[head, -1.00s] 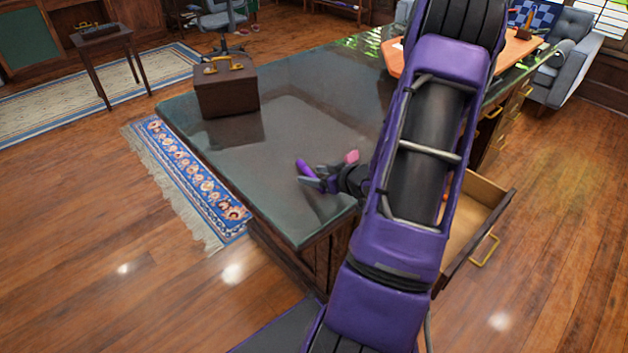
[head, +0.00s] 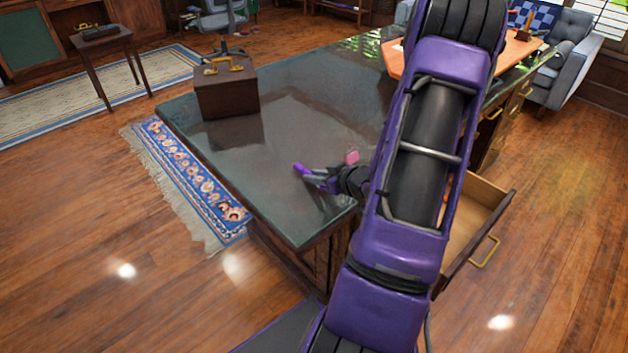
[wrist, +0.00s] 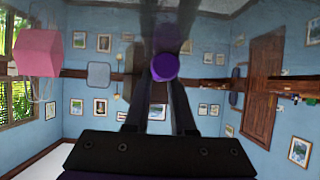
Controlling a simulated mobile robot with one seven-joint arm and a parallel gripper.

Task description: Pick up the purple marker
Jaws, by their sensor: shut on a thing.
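The purple marker (head: 302,169) is at the tip of my gripper (head: 318,179), over the near part of the dark, glossy desk top (head: 290,125). In the wrist view one purple end of the marker (wrist: 165,67) shows between the two dark fingers (wrist: 160,100). My gripper is shut on the marker. I cannot tell whether the marker is clear of the desk top. Part of the gripper and wrist is hidden behind my purple arm in the head view.
A pink block (head: 352,157) is close beside my gripper and shows at upper left in the wrist view (wrist: 39,52). A brown case (head: 226,90) stands on the far left of the desk. An open drawer (head: 480,225) juts out at right. An orange board (head: 520,47) lies farther back.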

